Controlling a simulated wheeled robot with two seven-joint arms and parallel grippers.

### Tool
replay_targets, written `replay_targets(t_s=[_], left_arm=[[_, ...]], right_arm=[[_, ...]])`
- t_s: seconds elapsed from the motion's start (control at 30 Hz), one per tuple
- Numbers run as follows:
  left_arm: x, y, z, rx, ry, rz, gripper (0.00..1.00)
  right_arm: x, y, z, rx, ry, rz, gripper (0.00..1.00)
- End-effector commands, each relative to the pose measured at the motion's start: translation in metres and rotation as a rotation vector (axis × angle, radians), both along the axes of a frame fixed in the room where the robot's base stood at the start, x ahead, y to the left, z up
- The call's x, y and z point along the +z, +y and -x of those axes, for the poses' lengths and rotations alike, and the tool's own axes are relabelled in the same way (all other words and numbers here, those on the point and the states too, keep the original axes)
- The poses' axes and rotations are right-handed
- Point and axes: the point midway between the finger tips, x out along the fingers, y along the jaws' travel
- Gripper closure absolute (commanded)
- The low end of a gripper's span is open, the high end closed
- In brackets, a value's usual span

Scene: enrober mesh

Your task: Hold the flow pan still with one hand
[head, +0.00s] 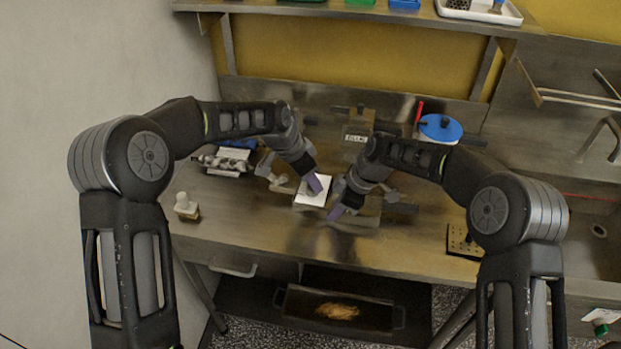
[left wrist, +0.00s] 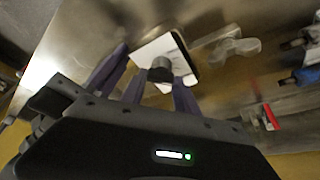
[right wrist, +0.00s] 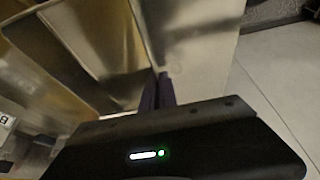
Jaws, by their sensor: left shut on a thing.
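My left gripper (head: 315,184) is above a white square piece (head: 313,194) on the steel bench. In the left wrist view its purple fingers (left wrist: 148,78) are shut on a dark round knob (left wrist: 160,70) in front of the white piece (left wrist: 160,48). My right gripper (head: 338,212) is just right of and nearer than the white piece, its fingers pointing down-left. In the right wrist view its fingers (right wrist: 157,92) are close together with nothing seen between them. I cannot tell for certain which thing is the flow pan.
A dark tray (head: 290,303) with a brown patch inside lies below the bench. A blue-lidded pot (head: 440,128) stands at the back right. Metal parts (head: 225,162) lie at the left, with a small white-topped bottle (head: 186,205). The front of the bench (head: 300,245) is clear.

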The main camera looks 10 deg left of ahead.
Motion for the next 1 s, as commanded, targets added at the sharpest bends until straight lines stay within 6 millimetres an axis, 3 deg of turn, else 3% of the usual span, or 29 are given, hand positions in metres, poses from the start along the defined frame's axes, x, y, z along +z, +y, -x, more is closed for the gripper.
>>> replay_targets(t_s=[0.2,0.63,1.0], left_arm=[[0.0002,0.0002,-0.0001,0.000,0.000,0.000,1.00],[0.0003,-0.0009,0.0002,0.051,0.000,-0.002,1.00],[0.0005,-0.0028,0.0015,0.281,0.000,-0.003,1.00]], right_arm=[[-0.0002,0.0000,0.0003,0.000,0.001,0.000,1.00],[-0.0002,0.0000,0.0003,0.000,0.001,0.001,1.00],[-0.0002,0.0001,0.0003,0.000,0.001,0.000,1.00]])
